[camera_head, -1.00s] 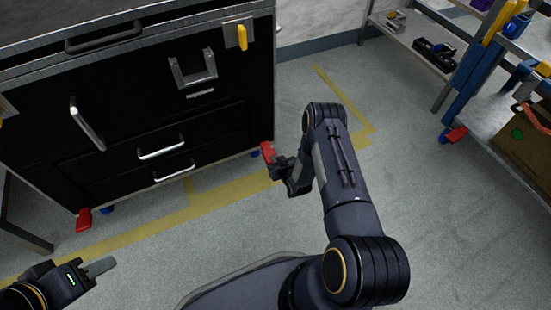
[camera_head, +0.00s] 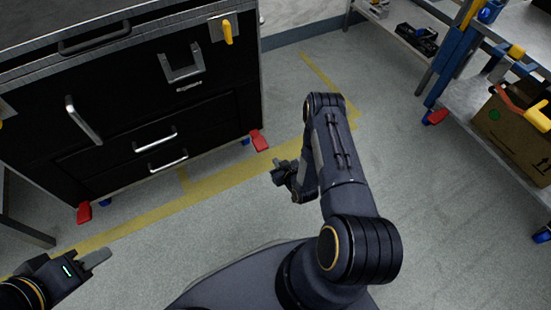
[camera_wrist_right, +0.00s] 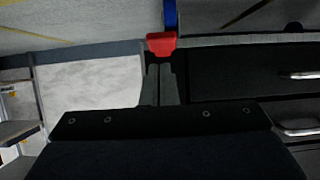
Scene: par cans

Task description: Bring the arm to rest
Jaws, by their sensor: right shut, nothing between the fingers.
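My right arm (camera_head: 342,165) is folded in the middle of the head view, with its elbow up and its forearm bent down. My right gripper (camera_head: 278,165) is at its end, above the floor in front of the black cabinet. In the right wrist view its fingers (camera_wrist_right: 159,85) are together with nothing between them. My left gripper (camera_head: 98,259) is at the lower left edge of the head view, above the floor. Only part of it shows, and I cannot tell whether its fingers are apart.
A black drawer cabinet (camera_head: 222,106) with metal handles and red caster pedals stands at the upper left. A shelf (camera_head: 470,98) on the right holds a cardboard box (camera_head: 515,135). Grey floor with yellow tape (camera_head: 150,217) lies open between them.

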